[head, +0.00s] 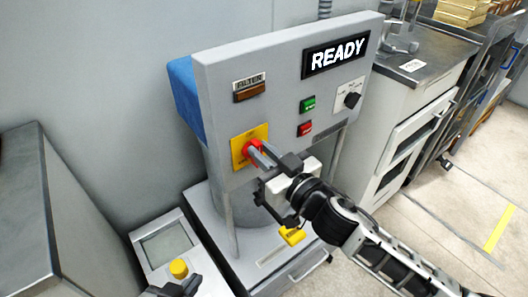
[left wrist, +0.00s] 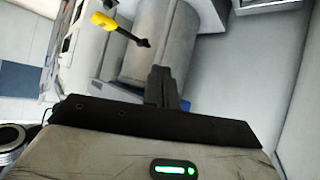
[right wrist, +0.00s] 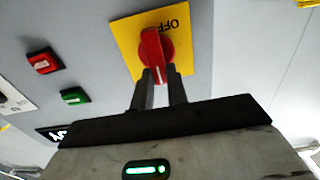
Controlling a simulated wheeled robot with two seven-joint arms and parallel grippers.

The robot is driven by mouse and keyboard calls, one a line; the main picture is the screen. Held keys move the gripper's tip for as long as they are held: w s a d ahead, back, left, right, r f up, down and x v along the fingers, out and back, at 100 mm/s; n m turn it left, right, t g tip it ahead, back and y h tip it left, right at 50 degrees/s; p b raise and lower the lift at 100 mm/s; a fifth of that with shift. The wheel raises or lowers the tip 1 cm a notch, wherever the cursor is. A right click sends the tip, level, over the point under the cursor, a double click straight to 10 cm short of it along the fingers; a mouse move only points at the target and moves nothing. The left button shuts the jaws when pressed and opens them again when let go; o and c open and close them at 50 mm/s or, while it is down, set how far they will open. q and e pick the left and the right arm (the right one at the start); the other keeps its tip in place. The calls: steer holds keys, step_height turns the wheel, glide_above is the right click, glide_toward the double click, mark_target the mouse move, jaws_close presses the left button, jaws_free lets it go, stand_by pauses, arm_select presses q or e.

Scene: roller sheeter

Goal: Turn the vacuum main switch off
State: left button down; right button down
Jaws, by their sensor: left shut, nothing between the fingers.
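The vacuum main switch is a red rotary knob (head: 252,147) on a yellow plate (head: 238,152) on the front of the grey machine panel. In the right wrist view the knob (right wrist: 152,46) stands lengthwise, its white-marked end towards my fingers and away from the inverted OFF lettering. My right gripper (right wrist: 159,74) has its two fingers on either side of that end, closed on it. In the head view the right gripper (head: 258,155) partly hides the knob. My left gripper (left wrist: 166,72) is shut and empty, low at the bottom left of the head view (head: 180,287).
The panel carries a READY display (head: 336,54), green button (head: 308,104), red button (head: 305,128), black selector (head: 352,99) and brown rocker (head: 249,90). A yellow handle (head: 292,235) shows below my right gripper.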

steer(key=shift+n, duration=0.3)
steer(key=shift+s+a+f+n+p, duration=0.25)
steer(key=shift+f+n+p, duration=0.15)
steer(key=shift+n, duration=2.45)
steer(key=shift+s+a+f+n+p, duration=0.1)
steer(key=shift+a+f+n+p, duration=0.3)
steer(key=shift+n, duration=2.5)
steer(key=shift+s+a+f+n+p, duration=0.2)
steer(key=shift+n+p, duration=0.3)
steer(key=shift+n, duration=2.35)
steer(key=shift+d, duration=0.1)
steer(key=c, duration=1.4)
jaws_free()
